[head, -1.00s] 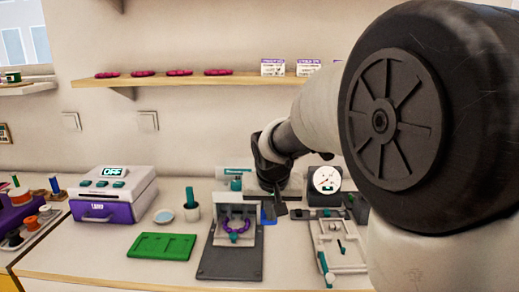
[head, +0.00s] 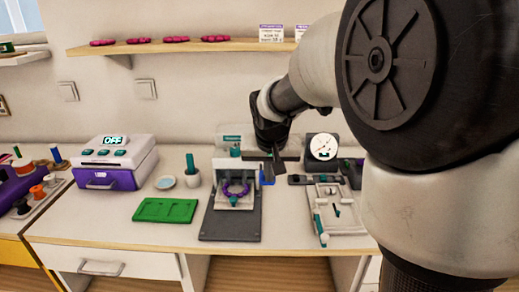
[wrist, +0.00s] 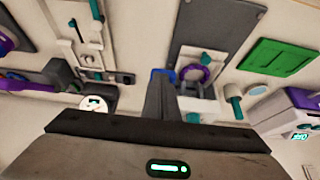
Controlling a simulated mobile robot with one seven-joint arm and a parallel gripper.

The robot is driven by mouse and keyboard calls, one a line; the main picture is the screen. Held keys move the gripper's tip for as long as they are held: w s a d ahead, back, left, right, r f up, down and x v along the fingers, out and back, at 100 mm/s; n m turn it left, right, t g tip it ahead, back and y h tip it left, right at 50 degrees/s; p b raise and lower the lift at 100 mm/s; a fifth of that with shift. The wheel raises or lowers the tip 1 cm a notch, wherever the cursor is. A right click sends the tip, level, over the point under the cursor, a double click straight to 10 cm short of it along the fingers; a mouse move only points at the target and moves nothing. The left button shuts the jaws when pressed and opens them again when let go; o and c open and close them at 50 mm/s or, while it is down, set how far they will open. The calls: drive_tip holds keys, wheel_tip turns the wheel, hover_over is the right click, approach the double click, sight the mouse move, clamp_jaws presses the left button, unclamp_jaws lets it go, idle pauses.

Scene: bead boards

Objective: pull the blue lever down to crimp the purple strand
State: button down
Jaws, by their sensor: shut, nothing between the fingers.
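The crimping press stands on a dark grey base plate (head: 230,225) at the middle of the bench. The purple strand (head: 236,196) lies as a ring in its pale holder and also shows in the wrist view (wrist: 204,72). The blue lever (head: 268,180) is at the press's right side, partly hidden by my gripper; its blue part also shows in the wrist view (wrist: 161,74). My gripper (head: 276,177) is shut and empty, pointing down right by the lever. In the wrist view its fingers (wrist: 160,88) overlap the lever's near side. I cannot tell whether they touch it.
A round gauge (head: 323,147) and a pale fixture (head: 340,215) stand close on the right. A shelf (head: 190,44) runs above.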

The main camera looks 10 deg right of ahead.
drive_tip(key=s+a+r+p, duration=0.1)
drive_tip(key=s+r, duration=0.6)
drive_tip(key=r, duration=0.1)
drive_tip(key=shift+s+a+r+p, duration=0.25)
drive_tip(key=shift+s+p, duration=0.1)
drive_tip(key=shift+s, duration=0.05)
drive_tip(key=s+d+n+y+p, duration=0.1)
drive_tip(key=s+d+n, duration=0.1)
drive_tip(key=s, duration=1.8)
wheel_tip(320, 180, up, 20)
drive_tip(key=p, duration=1.9)
drive_tip(key=shift+w+a+p, duration=0.2)
drive_tip(key=shift+a+p, duration=0.05)
drive_tip(key=shift+p, duration=0.1)
